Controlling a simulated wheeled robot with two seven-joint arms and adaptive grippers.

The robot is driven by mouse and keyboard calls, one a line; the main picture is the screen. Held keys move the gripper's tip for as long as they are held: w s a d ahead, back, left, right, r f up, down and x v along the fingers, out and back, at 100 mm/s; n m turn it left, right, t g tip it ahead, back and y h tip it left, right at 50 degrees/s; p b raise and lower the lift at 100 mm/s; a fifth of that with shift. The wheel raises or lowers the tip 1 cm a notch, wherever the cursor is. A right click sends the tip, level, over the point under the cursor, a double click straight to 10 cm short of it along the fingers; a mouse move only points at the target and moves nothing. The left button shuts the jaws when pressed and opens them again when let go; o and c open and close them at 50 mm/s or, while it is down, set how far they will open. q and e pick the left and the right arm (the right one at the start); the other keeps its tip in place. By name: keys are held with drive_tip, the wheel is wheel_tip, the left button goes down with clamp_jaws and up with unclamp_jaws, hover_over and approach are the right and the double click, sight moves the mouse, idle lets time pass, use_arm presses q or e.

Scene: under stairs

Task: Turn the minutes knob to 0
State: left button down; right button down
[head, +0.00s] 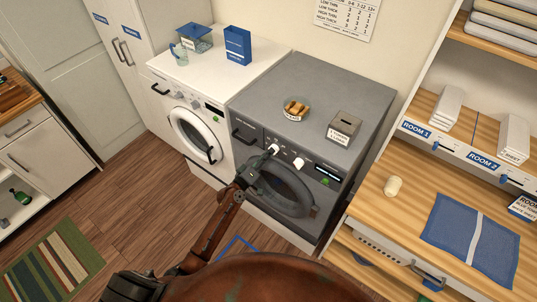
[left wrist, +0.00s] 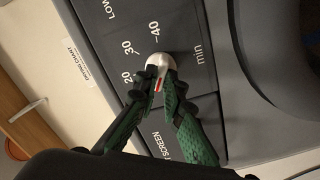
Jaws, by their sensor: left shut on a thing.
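The minutes knob is a small white knob with a red mark, seen in the left wrist view (left wrist: 160,61) on a dark grey panel. The numbers 20, 30 and 40 and the word "min" are printed around it. In the head view it appears to be the left white knob (head: 273,149) on the front of the grey dryer (head: 312,100). My left gripper (left wrist: 163,75) is shut on the knob with its green-padded fingers, which partly cover it. In the head view, the left gripper (head: 262,160) reaches the panel from below. My right gripper is not in view.
Another white knob (head: 298,162) and a small display (head: 326,171) are to the right on the same panel. The dryer's round door (head: 285,192) is below. A white washer (head: 198,110) stands to the left, a wooden shelf counter (head: 400,195) to the right.

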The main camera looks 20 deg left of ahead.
use_arm(q)
drive_tip(key=shift+f+n, duration=0.15)
drive_tip(key=shift+n, duration=4.15)
drive_tip(key=c, duration=2)
unclamp_jaws()
drive_tip(key=shift+c, duration=0.2)
drive_tip(key=v, duration=1.2)
